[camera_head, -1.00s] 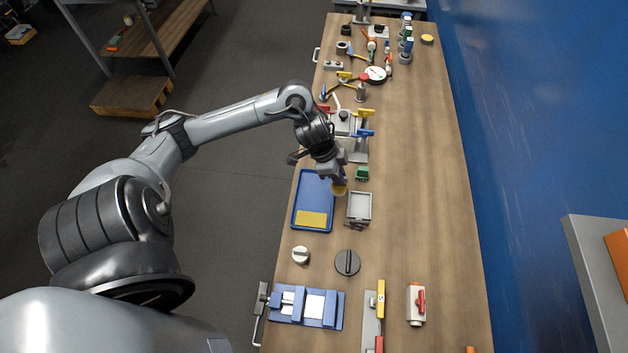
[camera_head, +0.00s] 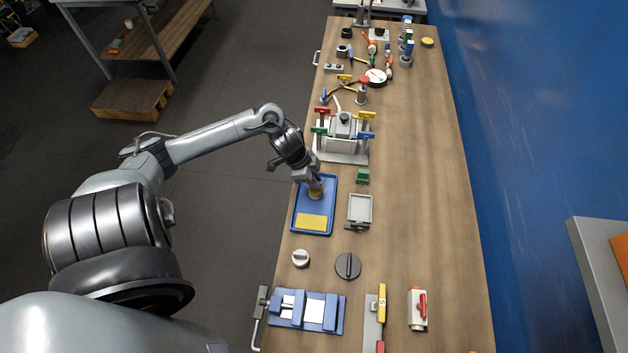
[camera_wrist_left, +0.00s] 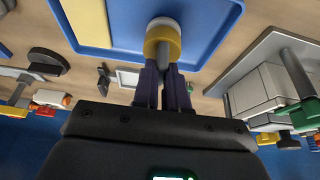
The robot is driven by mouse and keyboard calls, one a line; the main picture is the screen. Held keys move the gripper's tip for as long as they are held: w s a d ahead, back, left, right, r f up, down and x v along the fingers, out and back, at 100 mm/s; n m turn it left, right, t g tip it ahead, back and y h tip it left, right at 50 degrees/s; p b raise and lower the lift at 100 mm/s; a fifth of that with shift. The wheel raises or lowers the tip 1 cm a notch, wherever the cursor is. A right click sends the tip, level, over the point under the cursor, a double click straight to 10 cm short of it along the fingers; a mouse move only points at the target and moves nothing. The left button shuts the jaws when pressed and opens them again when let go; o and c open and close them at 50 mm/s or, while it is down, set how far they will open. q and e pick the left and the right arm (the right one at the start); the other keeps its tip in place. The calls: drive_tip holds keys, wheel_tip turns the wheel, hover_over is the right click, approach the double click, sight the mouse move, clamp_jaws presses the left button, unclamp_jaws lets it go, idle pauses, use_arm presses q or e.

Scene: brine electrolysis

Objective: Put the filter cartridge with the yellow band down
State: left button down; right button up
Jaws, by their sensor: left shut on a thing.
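The filter cartridge with the yellow band (camera_wrist_left: 163,42) is between the fingertips of my left gripper (camera_wrist_left: 163,75) in the left wrist view. It has a pale end and a yellow ring. In the head view my left gripper (camera_head: 315,184) is over the upper part of the blue tray (camera_head: 297,215), and the cartridge (camera_head: 316,194) shows below it. The tray has a yellow patch (camera_head: 311,221) at its near end. I cannot tell whether the cartridge touches the tray floor. My right gripper is not in view.
A grey open box (camera_head: 360,208) stands right of the tray. A green block (camera_head: 362,177) and a grey fixture with coloured handles (camera_head: 343,135) are beyond. A white knob (camera_head: 300,258) and a dark knob (camera_head: 347,266) lie nearer. The table's right side is mostly clear.

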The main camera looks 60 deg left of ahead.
use_arm(q)
drive_tip(key=shift+f, duration=0.25)
drive_tip(key=c, duration=1.6)
unclamp_jaws()
drive_tip(key=shift+f, duration=0.1)
drive_tip(key=o, duration=0.4)
drive_tip(key=shift+o, duration=0.2)
